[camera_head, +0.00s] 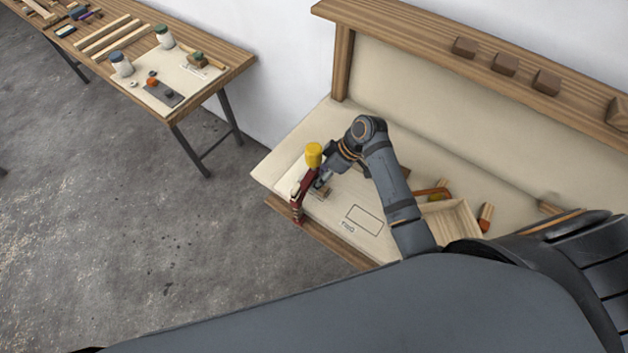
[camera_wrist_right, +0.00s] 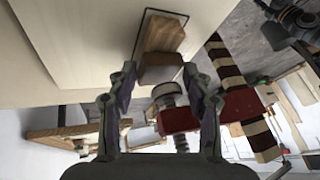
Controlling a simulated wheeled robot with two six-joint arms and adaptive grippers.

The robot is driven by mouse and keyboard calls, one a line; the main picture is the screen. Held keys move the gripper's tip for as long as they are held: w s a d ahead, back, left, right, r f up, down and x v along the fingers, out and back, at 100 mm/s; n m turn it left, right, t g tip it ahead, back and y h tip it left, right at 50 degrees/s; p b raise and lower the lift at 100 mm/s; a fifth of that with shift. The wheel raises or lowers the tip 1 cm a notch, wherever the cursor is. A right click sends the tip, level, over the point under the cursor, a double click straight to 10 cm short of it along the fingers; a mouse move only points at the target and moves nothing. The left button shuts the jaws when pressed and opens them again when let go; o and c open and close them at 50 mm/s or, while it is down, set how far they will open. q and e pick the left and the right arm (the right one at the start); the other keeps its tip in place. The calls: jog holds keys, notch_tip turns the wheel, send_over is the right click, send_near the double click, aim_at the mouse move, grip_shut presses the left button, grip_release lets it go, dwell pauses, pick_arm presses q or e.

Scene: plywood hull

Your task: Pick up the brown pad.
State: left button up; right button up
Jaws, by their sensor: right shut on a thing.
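The brown pad (camera_wrist_right: 160,72) is a small wood-coloured block, seen in the wrist view between the two fingers of my right gripper (camera_wrist_right: 158,82). The fingers close on its sides. A dark outline on the pale bench top surrounds it there. In the head view my right gripper (camera_head: 322,184) is low over the left end of the bench, with the brown pad (camera_head: 321,194) partly hidden under it. I cannot tell whether the pad still touches the bench. My left gripper is not in view.
A red clamp (camera_head: 298,196) and a yellow-topped item (camera_head: 313,154) stand close beside the gripper. A marked rectangle (camera_head: 365,219) lies on the bench, left of a wooden tray (camera_head: 452,222). Brown blocks (camera_head: 504,64) sit on the back ledge. A second table (camera_head: 232,66) is at upper left.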

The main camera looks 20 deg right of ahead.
jog(key=shift+f+b, duration=0.1)
jog(key=shift+b, duration=0.45)
jog(key=d+b, duration=0.1)
jog(key=d, duration=0.4)
jog(key=s+d+b, duration=0.1)
jog(key=d+b, duration=0.1)
jog(key=d, duration=0.4)
jog(key=s+d+b, duration=0.1)
jog(key=d, duration=0.5)
jog(key=shift+d+r, duration=0.2)
jog(key=shift+d, duration=0.2)
